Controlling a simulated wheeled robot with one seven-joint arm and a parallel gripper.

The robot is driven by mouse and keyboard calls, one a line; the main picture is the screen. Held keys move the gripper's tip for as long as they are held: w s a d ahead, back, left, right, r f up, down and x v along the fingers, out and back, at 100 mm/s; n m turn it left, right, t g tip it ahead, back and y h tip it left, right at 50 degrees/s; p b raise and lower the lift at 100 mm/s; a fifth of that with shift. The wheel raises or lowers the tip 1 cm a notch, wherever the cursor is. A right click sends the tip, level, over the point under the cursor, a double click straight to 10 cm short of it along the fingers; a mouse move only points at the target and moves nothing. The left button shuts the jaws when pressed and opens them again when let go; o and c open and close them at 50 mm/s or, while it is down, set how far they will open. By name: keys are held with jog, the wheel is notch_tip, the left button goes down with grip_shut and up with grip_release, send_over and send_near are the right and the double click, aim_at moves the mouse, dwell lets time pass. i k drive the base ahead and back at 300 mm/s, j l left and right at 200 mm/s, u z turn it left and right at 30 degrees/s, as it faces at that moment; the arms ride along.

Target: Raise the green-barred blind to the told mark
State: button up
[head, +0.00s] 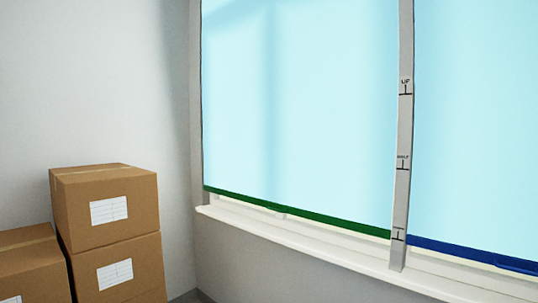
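The green-barred blind (290,100) hangs over the left window, a pale blue sheet with a green bar (300,213) along its bottom edge. The bar hangs a little above the white sill, with a narrow strip of window showing below it. A grey post (403,130) to the right carries marks: an upper one that seems to read UP (405,88), a middle one that seems to read HALF (403,163), and a low one (398,236). The bar's right end meets the post about level with the low mark. My gripper is not in view. No rotary switch shows.
A blue-barred blind (480,130) hangs right of the post, its blue bar (470,252) also low. The white sill (300,243) juts out below the windows. Cardboard boxes (112,210) are stacked at the left by the wall.

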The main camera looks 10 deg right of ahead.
aim_at(327, 158)
jog(key=i+j+z, duration=0.1)
jog(key=i+j, duration=0.3)
jog(key=i, duration=0.15)
jog(key=i+j, duration=0.45)
jog(key=i+l+z, duration=0.05)
jog(key=i, duration=0.05)
